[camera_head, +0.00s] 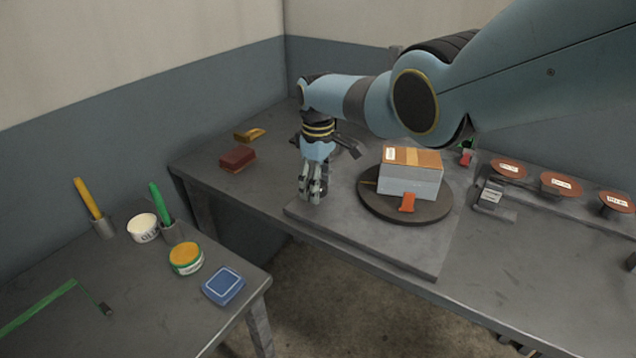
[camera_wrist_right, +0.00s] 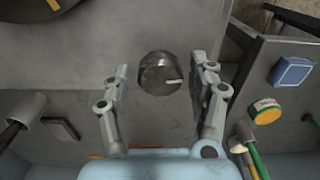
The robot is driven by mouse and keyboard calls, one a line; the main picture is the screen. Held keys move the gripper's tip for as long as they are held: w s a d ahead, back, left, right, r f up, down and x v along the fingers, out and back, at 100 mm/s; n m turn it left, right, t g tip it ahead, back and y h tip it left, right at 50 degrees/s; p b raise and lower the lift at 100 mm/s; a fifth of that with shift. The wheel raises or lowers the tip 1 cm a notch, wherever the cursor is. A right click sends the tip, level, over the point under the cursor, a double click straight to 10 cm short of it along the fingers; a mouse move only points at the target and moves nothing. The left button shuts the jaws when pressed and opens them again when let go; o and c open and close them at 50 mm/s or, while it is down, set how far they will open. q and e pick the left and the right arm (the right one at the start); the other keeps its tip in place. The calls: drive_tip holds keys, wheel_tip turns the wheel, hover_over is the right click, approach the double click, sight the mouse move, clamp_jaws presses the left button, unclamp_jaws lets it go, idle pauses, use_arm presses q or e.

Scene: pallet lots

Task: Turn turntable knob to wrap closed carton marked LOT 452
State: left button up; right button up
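The carton (camera_head: 425,160) is closed, with an orange-brown top and pale sides. It stands on the round dark turntable (camera_head: 440,212); its white label is too small to read. My right gripper (camera_head: 311,197) points down at the left part of the turntable's base plate (camera_head: 395,252). In the right wrist view the dark round knob (camera_wrist_right: 158,74), with a pale mark, lies between the open fingers of this gripper (camera_wrist_right: 160,72). Gaps show on both sides, so the fingers look apart from it. The knob is hidden in the head view. My left gripper is out of view.
A red tab (camera_head: 407,202) is at the carton's front. Several labelled reddish discs (camera_head: 561,183) stand at right. A dark red block (camera_head: 238,158) and a yellow item (camera_head: 250,135) lie at back left. A lower table at left holds pens, tubs and a blue pad (camera_head: 223,286).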

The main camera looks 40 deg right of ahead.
drive_tip(key=shift+o, duration=0.5)
wheel_tip(320, 180, up, 12)
idle(0.3)
wheel_tip(320, 180, down, 2)
drive_tip(key=m+b, duration=0.2)
drive_tip(key=m, duration=0.4)
drive_tip(key=m+b, duration=0.2)
drive_tip(key=m, duration=0.3)
drive_tip(key=shift+f+m+b, duration=0.2)
drive_tip(key=shift+m+b, duration=0.1)
drive_tip(key=shift+m, duration=0.1)
wheel_tip(320, 180, down, 10)
drive_tip(key=shift+r+b, duration=0.15)
drive_tip(key=shift+b, duration=0.2)
